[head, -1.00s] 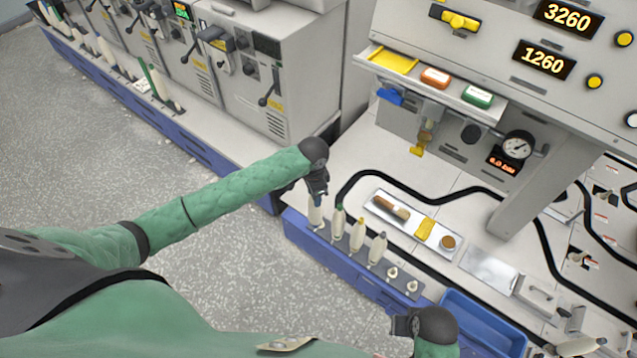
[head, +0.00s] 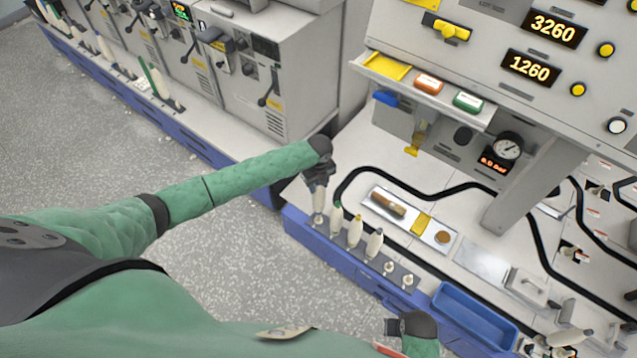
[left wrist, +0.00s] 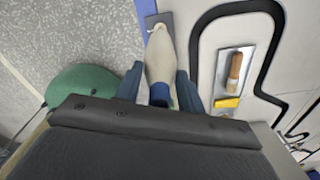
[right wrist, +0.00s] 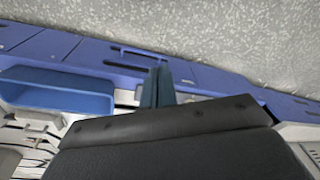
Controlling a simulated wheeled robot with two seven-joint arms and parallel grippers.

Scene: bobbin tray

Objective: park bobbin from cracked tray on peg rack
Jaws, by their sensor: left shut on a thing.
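My left gripper (head: 320,178) is shut on a cream bobbin (head: 318,203) at the left end of the dark grey peg rack (head: 397,275). In the left wrist view the bobbin (left wrist: 160,58) has a blue end between the fingers. Its far end is over the rack plate (left wrist: 154,19); I cannot tell whether it is seated on a peg. Several other bobbins (head: 355,232) stand along the rack, and two short pegs at its right end are bare. My right gripper (right wrist: 158,88) looks shut, with nothing visible between its fingers. No crack is discernible on any tray.
A pale tray (head: 402,226) behind the rack holds a brown roll (head: 388,204), a yellow piece (head: 421,223) and a round brown item (head: 442,237). A blue bin (head: 475,318) is at right. A machine panel overhangs the back.

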